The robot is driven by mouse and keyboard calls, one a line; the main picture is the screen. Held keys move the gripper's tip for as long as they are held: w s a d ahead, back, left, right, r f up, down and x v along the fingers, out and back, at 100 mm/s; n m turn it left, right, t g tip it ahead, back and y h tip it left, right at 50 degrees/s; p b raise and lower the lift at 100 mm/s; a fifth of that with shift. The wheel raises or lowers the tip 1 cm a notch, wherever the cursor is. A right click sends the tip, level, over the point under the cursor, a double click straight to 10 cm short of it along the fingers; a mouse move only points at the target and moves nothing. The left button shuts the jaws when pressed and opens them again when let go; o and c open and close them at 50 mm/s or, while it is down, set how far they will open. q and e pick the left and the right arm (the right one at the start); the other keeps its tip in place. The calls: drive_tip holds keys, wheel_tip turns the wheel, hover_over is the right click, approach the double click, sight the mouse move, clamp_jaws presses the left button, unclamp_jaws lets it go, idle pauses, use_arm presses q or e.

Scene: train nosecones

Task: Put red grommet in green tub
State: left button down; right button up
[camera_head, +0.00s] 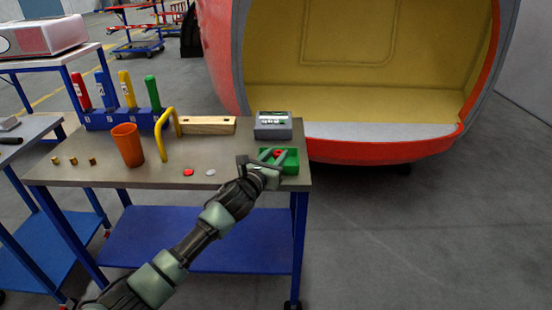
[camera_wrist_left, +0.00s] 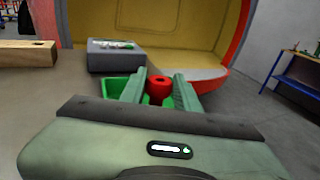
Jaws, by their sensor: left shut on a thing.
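My left gripper (camera_head: 273,157) is at the right end of the workbench, over the green tub (camera_head: 292,163). It is shut on the red grommet (camera_head: 278,153), a small ring with a dark hole. In the left wrist view the red grommet (camera_wrist_left: 159,88) sits between the two green-grey fingers of my left gripper (camera_wrist_left: 161,76). The green tub (camera_wrist_left: 115,88) shows behind and left of the fingers there. The fingers hide part of the tub, and I cannot tell whether the grommet touches it. My right gripper is not in view.
A grey box (camera_head: 272,126) stands right behind the tub. A flat red piece (camera_head: 188,172) and a pale piece (camera_head: 210,172) lie near the front edge. An orange cup (camera_head: 128,146), a yellow handle (camera_head: 164,140) and a wooden block (camera_head: 208,125) stand further left.

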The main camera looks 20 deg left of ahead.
use_arm(q)
drive_tip(key=shift+f, duration=0.25)
drive_tip(key=shift+f+b, duration=0.35)
drive_tip(key=shift+f, duration=0.25)
drive_tip(key=c, duration=1)
unclamp_jaws()
drive_tip(key=shift+c, duration=0.2)
drive_tip(key=shift+r, duration=0.15)
drive_tip(key=shift+r+p, duration=0.35)
drive_tip(key=shift+r, duration=0.05)
drive_tip(key=shift+s+r, duration=0.1)
drive_tip(key=shift+s, duration=0.15)
drive_tip(key=s+a, duration=0.1)
drive_tip(key=s, duration=1)
drive_tip(key=shift+s+a+r, duration=0.2)
drive_tip(key=shift+a+r, duration=0.1)
